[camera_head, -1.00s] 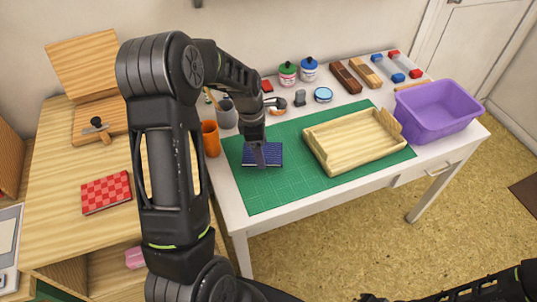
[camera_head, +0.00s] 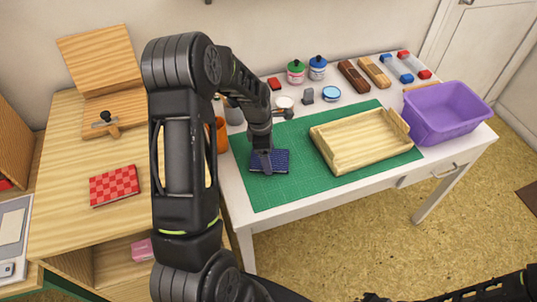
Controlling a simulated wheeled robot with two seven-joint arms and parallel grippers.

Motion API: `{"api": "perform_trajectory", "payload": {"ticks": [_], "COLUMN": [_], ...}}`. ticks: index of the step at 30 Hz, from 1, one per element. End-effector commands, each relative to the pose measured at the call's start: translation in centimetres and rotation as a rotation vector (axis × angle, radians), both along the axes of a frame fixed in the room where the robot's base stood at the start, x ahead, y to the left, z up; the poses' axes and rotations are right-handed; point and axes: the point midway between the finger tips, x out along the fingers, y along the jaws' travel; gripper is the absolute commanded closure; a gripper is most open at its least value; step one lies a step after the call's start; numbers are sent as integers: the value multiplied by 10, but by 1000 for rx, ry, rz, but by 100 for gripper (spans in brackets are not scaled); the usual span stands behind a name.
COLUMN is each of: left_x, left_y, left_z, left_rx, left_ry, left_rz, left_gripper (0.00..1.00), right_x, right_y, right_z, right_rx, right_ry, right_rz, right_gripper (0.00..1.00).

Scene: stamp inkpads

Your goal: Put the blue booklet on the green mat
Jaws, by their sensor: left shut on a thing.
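The blue booklet (camera_head: 281,158) is dark blue with a fine pattern and lies over the left part of the green mat (camera_head: 272,195). My left gripper (camera_head: 266,162) reaches down from above and is shut on the booklet. The booklet looks flat and at or very near the mat surface; I cannot tell whether it touches. The fingers and wrist hide part of it. My right gripper is out of view; only part of that arm shows at the bottom right.
A wooden tray (camera_head: 345,162) sits on the mat's right part, beside a purple bin (camera_head: 445,118). An orange cup (camera_head: 222,136) stands left of the mat, partly behind my arm. Jars and small blocks line the back. A red checkered booklet (camera_head: 114,186) lies on the left wooden desk.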

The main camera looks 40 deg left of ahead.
Motion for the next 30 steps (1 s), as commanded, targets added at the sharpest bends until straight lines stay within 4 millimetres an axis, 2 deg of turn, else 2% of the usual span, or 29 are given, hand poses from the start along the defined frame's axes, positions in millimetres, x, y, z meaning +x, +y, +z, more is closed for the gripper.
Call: {"api": "perform_trajectory", "payload": {"ticks": [2,3,10,22,26,30], "left_x": [0,0,0,0,-1,-3], "left_y": [0,0,0,1,3,6], "left_z": [-4,-3,-2,4,19,46], "left_rx": [0,0,0,1,2,1], "left_ry": [0,0,0,-1,-2,-4], "left_rz": [0,0,0,0,0,0], "left_gripper": [67,21,2,2,2,2], "right_x": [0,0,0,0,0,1], "right_y": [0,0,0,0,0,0], "right_z": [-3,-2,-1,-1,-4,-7], "right_rx": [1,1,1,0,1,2], "right_ry": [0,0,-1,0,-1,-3], "right_rz": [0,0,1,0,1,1], "right_gripper": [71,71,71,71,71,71]}}
